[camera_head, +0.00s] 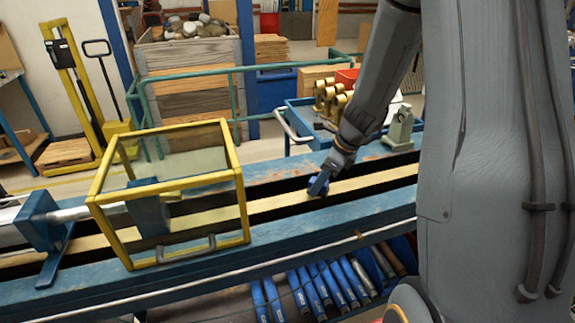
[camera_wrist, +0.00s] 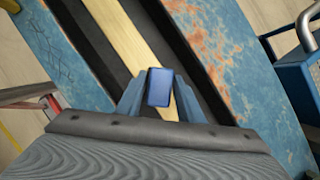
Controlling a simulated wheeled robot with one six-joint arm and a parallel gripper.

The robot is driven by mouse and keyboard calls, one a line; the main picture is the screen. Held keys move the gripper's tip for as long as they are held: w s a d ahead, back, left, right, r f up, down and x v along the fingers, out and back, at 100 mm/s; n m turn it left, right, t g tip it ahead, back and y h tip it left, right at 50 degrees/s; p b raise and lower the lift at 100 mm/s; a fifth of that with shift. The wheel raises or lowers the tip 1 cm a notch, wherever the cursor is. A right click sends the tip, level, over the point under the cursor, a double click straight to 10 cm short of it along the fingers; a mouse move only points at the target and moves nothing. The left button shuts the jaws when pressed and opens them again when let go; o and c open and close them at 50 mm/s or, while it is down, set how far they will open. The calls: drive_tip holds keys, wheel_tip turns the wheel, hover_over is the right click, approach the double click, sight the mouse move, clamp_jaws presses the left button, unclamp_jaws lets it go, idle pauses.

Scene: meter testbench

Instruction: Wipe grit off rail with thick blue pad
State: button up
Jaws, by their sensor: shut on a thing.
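The blue pad (camera_wrist: 159,87) is a small block held between the two fingers of my gripper (camera_wrist: 159,98) in the wrist view. In the head view my gripper (camera_head: 320,186) is shut on the pad (camera_head: 318,187), low over the bench. The rail (camera_head: 285,202) is a long pale strip running along the middle of the bench between dark channels. It also shows in the wrist view (camera_wrist: 124,35). The pad is over the rail; I cannot tell whether it touches. No separate grit can be made out on the rail.
A yellow-framed clear guard box (camera_head: 243,205) stands over the bench to the left of my gripper. A grey-green block (camera_head: 400,126) stands at the bench's far right. Behind is a blue cart (camera_head: 296,120) with brass-coloured parts (camera_head: 330,98). Blue cylinders (camera_head: 310,285) lie below the bench.

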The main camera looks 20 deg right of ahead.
sight(281, 198)
drive_tip(key=shift+d, duration=1.25)
drive_tip(key=shift+d+r+p, duration=0.1)
drive_tip(key=shift+d+p, duration=0.05)
drive_tip(key=shift+p, duration=0.35)
drive_tip(key=shift+a, duration=0.3)
drive_tip(key=shift+s+a+p, duration=0.15)
drive_tip(key=shift+a+p, duration=0.1)
drive_tip(key=shift+a, duration=2.85)
drive_tip(key=shift+s+a+p, duration=0.15)
drive_tip(key=shift+a+p, duration=0.05)
drive_tip(key=shift+a, duration=2.85)
drive_tip(key=shift+a+r, duration=0.1)
drive_tip(key=shift+a, duration=0.1)
wheel_tip(281, 198, up, 3)
drive_tip(key=p, duration=0.3)
drive_tip(key=shift+s, duration=0.1)
wheel_tip(281, 198, up, 5)
drive_tip(key=p, duration=0.5)
drive_tip(key=shift+d, duration=0.1)
